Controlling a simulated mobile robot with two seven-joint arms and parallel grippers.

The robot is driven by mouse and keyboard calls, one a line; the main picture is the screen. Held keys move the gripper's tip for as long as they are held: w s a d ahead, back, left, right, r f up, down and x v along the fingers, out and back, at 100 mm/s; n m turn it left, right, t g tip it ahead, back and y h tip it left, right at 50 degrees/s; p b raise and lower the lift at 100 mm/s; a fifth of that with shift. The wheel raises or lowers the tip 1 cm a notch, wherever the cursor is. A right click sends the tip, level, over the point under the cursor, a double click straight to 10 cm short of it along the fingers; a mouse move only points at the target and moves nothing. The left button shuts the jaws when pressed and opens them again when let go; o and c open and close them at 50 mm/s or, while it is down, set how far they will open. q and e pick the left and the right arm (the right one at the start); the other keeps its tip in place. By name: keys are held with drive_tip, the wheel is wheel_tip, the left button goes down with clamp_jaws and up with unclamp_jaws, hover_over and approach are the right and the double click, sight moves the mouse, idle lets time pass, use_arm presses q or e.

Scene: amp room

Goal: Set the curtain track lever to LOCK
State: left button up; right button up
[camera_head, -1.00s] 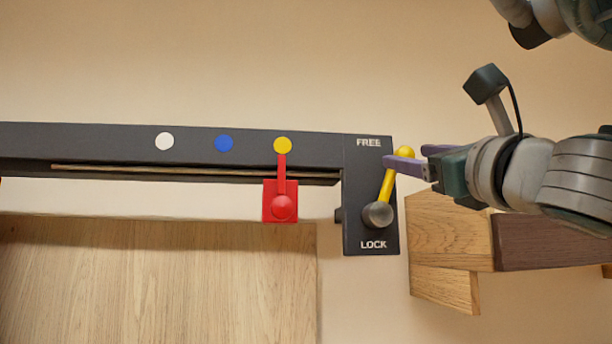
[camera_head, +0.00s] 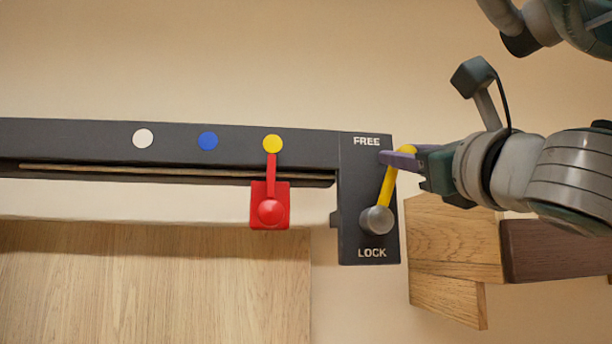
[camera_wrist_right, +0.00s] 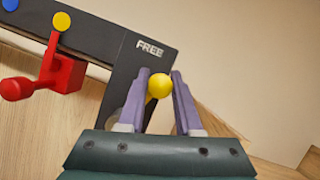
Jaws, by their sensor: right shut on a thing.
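The curtain track lever (camera_head: 388,187) is a yellow bar on a grey round pivot (camera_head: 376,220). It sits on a dark end plate (camera_head: 355,200) marked FREE at the top and LOCK at the bottom. The lever points up and slightly right, toward the FREE end. My right gripper (camera_head: 398,158) comes in from the right and is shut on the lever's upper end. In the right wrist view, the yellow knob (camera_wrist_right: 160,86) is between the purple fingers (camera_wrist_right: 158,95); the lever's lower part is hidden there. My left gripper is not in view.
The dark track (camera_head: 100,150) runs left from the plate, with white, blue and yellow dots. A red slider (camera_head: 269,208) points up at the yellow dot (camera_head: 272,143). A wooden block structure (camera_head: 450,245) is below my right arm. A wooden panel (camera_head: 150,285) is at lower left.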

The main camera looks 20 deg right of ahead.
clamp_jaws()
drive_tip(key=shift+d, duration=0.1)
idle(0.8)
